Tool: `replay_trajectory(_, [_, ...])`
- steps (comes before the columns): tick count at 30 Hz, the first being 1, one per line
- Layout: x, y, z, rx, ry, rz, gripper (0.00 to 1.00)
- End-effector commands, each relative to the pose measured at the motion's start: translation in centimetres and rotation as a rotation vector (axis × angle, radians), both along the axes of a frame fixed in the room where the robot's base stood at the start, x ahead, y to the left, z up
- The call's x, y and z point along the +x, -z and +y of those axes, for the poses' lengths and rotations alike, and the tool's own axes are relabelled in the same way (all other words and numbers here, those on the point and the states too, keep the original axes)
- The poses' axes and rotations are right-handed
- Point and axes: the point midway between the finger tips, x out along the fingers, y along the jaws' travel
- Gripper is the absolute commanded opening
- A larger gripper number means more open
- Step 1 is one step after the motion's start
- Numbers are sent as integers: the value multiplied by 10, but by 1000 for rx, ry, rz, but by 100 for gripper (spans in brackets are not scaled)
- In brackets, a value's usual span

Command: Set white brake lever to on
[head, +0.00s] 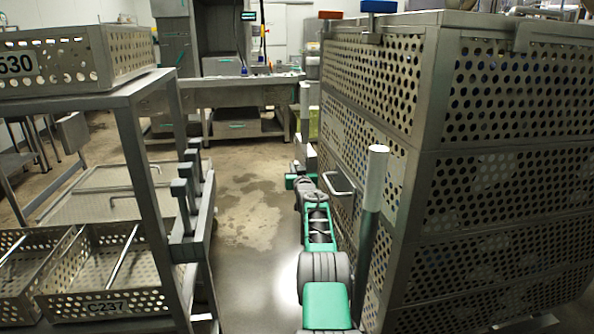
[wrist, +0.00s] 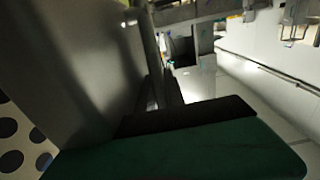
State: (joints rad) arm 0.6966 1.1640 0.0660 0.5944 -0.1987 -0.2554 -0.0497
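A lever with a white upper grip (head: 376,175) and a darker grey-green lower post stands upright, leaning slightly, beside the perforated metal cage (head: 425,120) in the head view. My green and grey arm reaches forward along the cage's left side, left of the lever. My gripper (head: 301,180) is at its far end, beyond the lever and apart from it. In the wrist view a dark green part with a black edge fills the bottom, and a blurred grey surface fills the left. The fingertips cannot be made out, and the lever is not recognisable there.
A metal rack (head: 140,95) with perforated baskets stands at left. A metal bar handle (head: 338,186) sticks out from the cage near my arm. The wet floor (head: 252,205) between rack and cage is clear. A steel table (head: 240,95) stands at the back.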

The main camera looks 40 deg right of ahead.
Motion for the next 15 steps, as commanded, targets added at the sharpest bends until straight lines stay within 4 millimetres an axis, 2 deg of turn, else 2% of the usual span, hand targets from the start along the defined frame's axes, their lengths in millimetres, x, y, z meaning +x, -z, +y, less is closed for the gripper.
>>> replay_trajectory(1, [1, 2, 2, 2, -3, 2, 18])
replay_trajectory(8, [-1, 1, -1, 1, 0, 0, 36])
replay_trajectory(15, [-3, -1, -4, -1, 5, -2, 36])
